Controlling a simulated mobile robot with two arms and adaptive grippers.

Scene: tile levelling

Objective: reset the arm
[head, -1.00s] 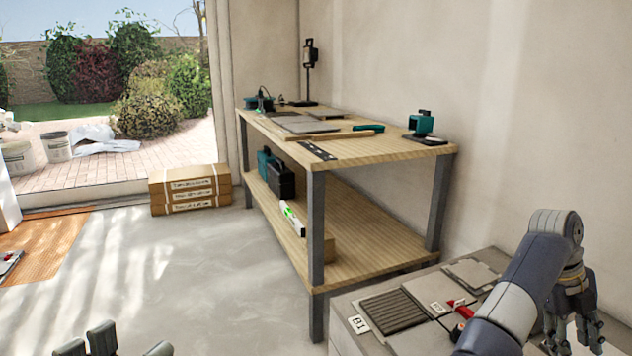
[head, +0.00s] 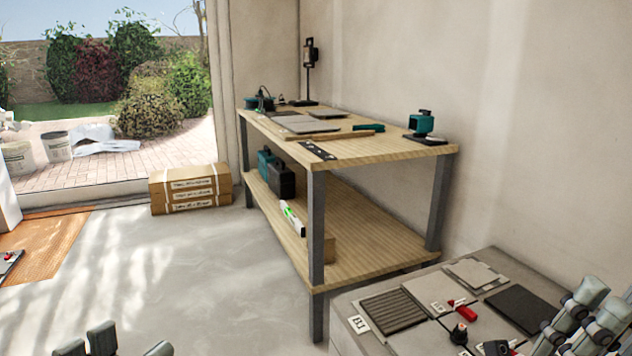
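My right gripper (head: 588,322) is at the lower right of the head view, over the right part of the low grey bench. Its fingers are bunched and cut by the frame edge, so I cannot tell whether it is open or holds anything. My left gripper (head: 115,346) shows only its fingertips at the bottom left edge. The fingertips stand well apart with nothing seen between them.
The grey bench (head: 345,335) carries a ribbed pad (head: 393,311), a red-handled tool (head: 463,311) and a dark tile (head: 518,308). A wooden workbench (head: 400,150) with tools stands behind. Cardboard boxes (head: 190,188) sit on the floor. The middle floor (head: 210,270) is clear.

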